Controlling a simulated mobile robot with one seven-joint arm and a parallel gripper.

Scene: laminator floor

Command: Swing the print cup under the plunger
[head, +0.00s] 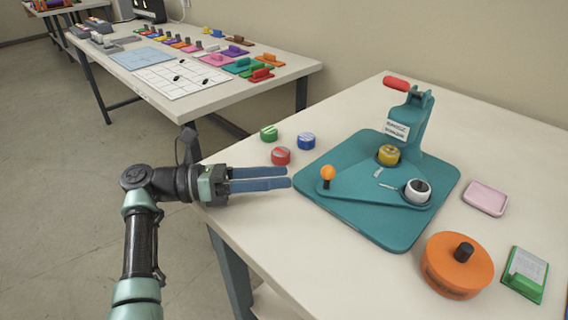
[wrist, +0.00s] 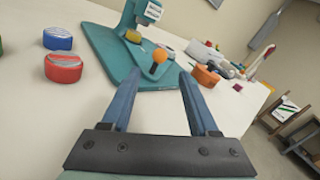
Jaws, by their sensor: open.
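A teal press (head: 400,225) stands on the white table, with a red-handled lever (head: 397,83) on its upright column. A yellow cup or plunger part (head: 389,155) sits at the foot of the column. A flat teal swing arm lies on the base, with an orange ball knob (head: 327,173) at its left end and a white-rimmed print cup (head: 417,190) at its right end, away from the column. My gripper (head: 290,177) is open and empty, left of the orange knob and apart from it. In the wrist view the knob (wrist: 159,56) shows ahead, between and beyond the fingers.
Green (head: 269,132), blue (head: 306,140) and red (head: 281,156) round pieces stand left of the press, near my gripper. An orange disc with a black knob (head: 457,264), a pink tray (head: 485,198) and a green block (head: 525,273) lie at the right. The table's front is clear.

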